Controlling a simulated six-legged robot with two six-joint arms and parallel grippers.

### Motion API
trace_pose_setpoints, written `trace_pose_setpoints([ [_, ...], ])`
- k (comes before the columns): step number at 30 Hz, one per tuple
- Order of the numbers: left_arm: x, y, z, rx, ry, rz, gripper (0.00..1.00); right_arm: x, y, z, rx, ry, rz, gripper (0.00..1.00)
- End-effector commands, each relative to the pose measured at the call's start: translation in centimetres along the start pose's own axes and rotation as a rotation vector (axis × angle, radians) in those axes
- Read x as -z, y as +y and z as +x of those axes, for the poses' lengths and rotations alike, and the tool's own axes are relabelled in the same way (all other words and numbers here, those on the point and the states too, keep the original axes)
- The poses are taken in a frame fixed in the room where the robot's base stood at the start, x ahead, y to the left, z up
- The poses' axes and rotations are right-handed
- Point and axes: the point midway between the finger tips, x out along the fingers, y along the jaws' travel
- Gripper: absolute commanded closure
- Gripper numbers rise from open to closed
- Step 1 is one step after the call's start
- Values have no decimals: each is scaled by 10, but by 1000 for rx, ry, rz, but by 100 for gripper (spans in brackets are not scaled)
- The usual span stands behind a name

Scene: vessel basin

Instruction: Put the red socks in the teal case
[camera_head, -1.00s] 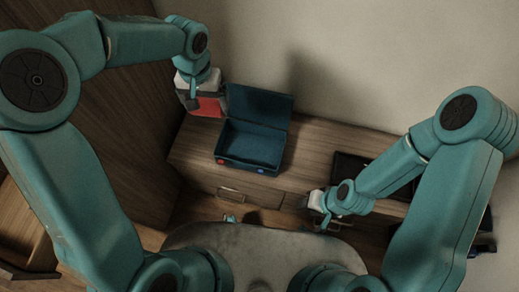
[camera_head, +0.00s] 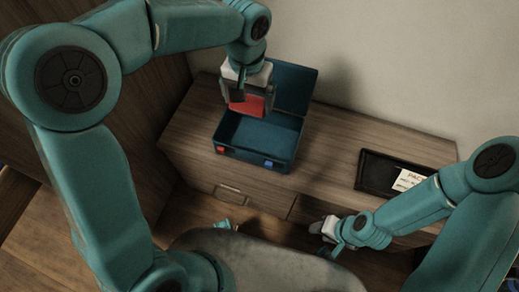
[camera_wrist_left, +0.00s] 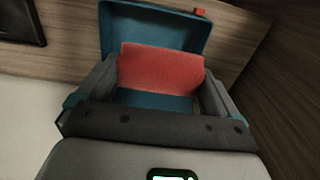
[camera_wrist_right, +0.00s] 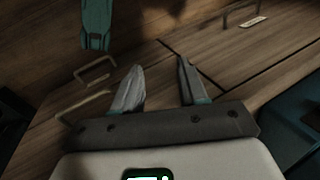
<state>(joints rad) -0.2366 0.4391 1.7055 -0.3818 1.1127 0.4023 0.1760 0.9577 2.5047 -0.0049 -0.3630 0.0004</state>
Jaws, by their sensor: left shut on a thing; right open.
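The teal case (camera_head: 232,128) stands open on the wooden cabinet, its lid raised at the back. My left gripper (camera_head: 246,103) is shut on the red socks (camera_head: 251,105), a folded red bundle, and holds them over the left part of the case. In the left wrist view the red socks (camera_wrist_left: 160,70) sit between the two fingers, with the teal case (camera_wrist_left: 150,22) behind them. My right gripper (camera_head: 332,238) is open and empty, low in front of the cabinet. Its two parted fingers show in the right wrist view (camera_wrist_right: 160,85).
A black tray (camera_head: 374,176) with a paper card (camera_head: 406,179) lies on the cabinet top, right of the case. Bare wood (camera_head: 325,160) lies between them. Drawers with handles (camera_head: 230,192) face me. A wall rises behind.

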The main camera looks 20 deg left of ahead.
Motion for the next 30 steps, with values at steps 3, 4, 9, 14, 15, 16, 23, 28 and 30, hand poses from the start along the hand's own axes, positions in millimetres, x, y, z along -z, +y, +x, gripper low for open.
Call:
trace_pose_setpoints([
  [3,0,5,22,-1,2,5,35,1,10,28,0,0,0,57],
  [4,0,6,24,-1,2,6,35,1,11,31,0,0,0,57],
  [9,0,10,30,-2,1,10,35,1,14,40,0,0,0,57],
  [14,-1,11,55,-1,-4,10,35,1,18,51,0,0,0,57],
  [15,-1,11,66,-1,-5,10,35,1,20,56,0,0,0,57],
  [16,-1,11,76,-1,-6,9,35,1,21,59,0,0,0,57],
  [23,-1,11,142,-1,-5,9,35,3,30,81,0,3,3,57],
  [28,0,11,168,-2,-2,11,35,5,34,87,-1,9,10,57],
  [30,0,11,172,-2,-1,10,35,6,34,87,-1,11,11,57],
])
